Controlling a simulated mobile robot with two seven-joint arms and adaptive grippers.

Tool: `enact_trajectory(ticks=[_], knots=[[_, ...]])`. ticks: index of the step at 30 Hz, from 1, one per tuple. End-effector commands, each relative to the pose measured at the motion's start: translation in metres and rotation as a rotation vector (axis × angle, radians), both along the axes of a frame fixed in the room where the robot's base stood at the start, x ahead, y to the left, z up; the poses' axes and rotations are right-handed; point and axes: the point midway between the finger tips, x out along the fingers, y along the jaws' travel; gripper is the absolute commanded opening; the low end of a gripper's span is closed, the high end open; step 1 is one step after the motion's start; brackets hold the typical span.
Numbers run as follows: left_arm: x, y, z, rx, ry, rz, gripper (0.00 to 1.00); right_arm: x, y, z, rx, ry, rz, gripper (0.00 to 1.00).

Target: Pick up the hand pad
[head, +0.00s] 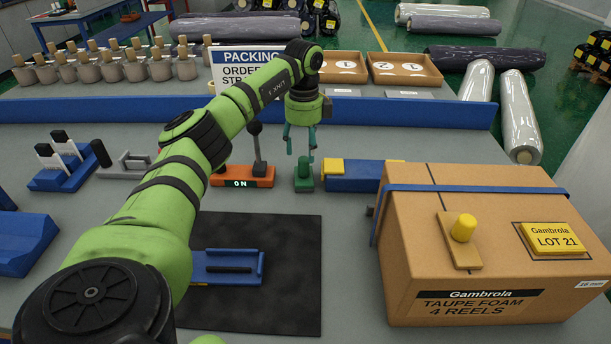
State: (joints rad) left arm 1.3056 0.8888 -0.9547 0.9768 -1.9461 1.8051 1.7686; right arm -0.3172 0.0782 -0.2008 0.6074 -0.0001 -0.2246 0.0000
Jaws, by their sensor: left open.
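A tan flat pad with a yellow knob (462,240) lies on top of the cardboard box (420,215); it looks like the hand pad, though no label on it shows this. My left gripper (300,148) points down at the back of the bench, to the left of the box and well away from the pad. Its teal fingers are open with nothing visible between them. They hang above or just behind a small green block (303,181); the exact gap cannot be told. My right gripper is not in view.
A blue strap crosses the box, and a yellow label block (552,239) sits on its right. An orange switch unit (243,177) and a blue block (358,175) flank the green block. A black mat (290,290) with a blue fixture lies in front.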

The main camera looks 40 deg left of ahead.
Motion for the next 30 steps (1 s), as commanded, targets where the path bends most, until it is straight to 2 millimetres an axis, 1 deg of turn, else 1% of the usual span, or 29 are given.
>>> enact_trajectory(ticks=[1,3,7,12,15,18,24,25,26,27,28,29,30], knots=[[0.0,0.0,-0.004,0.0,0.001,0.0,0.56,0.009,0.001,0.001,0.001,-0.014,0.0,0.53],[0.0,0.0,-0.01,0.0,0.002,0.0,0.56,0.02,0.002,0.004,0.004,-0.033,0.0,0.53],[0.0,0.0,-0.024,-0.001,0.003,-0.001,0.56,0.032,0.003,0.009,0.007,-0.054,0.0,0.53],[0.001,0.0,-0.049,-0.002,0.005,-0.002,0.56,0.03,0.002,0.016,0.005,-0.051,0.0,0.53],[0.001,0.001,-0.062,-0.002,0.003,-0.001,0.56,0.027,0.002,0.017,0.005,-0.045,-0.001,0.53],[0.002,0.001,-0.068,0.0,0.001,-0.001,0.56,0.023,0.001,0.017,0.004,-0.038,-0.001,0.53],[0.002,0.001,-0.069,0.0,0.0,-0.001,0.56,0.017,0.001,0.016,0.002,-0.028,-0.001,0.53],[0.002,0.001,-0.069,0.0,0.0,-0.001,0.48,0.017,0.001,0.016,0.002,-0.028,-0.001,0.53],[0.002,0.001,-0.069,0.0,0.0,-0.001,0.36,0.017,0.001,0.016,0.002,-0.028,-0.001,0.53],[0.002,0.001,-0.069,0.0,0.0,-0.001,0.2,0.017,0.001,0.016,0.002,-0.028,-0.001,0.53],[0.002,0.001,-0.069,0.0,0.0,-0.002,0.08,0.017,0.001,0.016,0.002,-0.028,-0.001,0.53],[0.002,0.001,-0.069,0.0,0.0,-0.002,0.0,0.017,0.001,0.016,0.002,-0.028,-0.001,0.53],[0.002,0.001,-0.069,0.0,0.0,-0.002,0.0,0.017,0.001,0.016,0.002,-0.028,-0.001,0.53]])
